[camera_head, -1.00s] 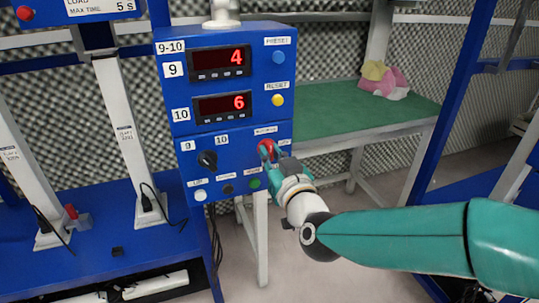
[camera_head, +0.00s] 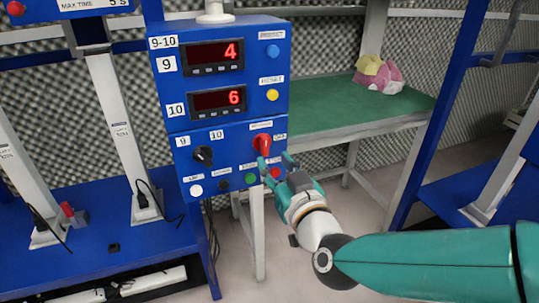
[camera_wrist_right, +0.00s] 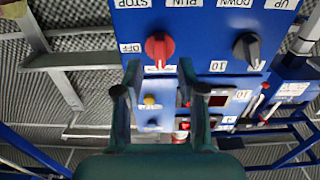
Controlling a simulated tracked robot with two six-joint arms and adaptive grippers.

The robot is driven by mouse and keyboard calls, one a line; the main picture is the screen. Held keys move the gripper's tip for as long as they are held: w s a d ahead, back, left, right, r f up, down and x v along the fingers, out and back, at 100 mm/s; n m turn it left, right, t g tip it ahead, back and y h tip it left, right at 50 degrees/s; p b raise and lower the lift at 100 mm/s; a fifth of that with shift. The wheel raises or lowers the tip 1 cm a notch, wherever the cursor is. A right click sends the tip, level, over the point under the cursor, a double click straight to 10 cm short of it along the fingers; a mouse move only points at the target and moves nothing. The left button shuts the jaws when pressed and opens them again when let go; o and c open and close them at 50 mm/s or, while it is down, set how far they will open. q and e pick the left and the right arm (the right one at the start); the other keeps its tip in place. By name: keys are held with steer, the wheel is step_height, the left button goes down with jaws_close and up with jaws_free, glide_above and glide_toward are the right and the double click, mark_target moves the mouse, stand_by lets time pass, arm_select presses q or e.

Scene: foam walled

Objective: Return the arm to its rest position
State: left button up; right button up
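My right gripper (camera_head: 276,164) is open and empty, just below and in front of the red knob (camera_head: 262,143) on the blue control panel (camera_head: 225,147). Its two fingers stand apart, with clear space between them and no hold on the knob. The right wrist view also shows the open gripper (camera_wrist_right: 153,85), with the red knob (camera_wrist_right: 159,47) beyond the fingertips. My right arm reaches in from the lower right. My left gripper is not in view.
The panel carries a black knob (camera_head: 203,156), several buttons and two displays (camera_head: 215,54) reading 4 and 6. A green-topped table (camera_head: 335,108) with a pink and yellow bundle (camera_head: 380,75) stands behind. A blue bench (camera_head: 100,265) is at left. Floor shows at lower right.

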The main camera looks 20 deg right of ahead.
steer(key=shift+s, duration=1.05)
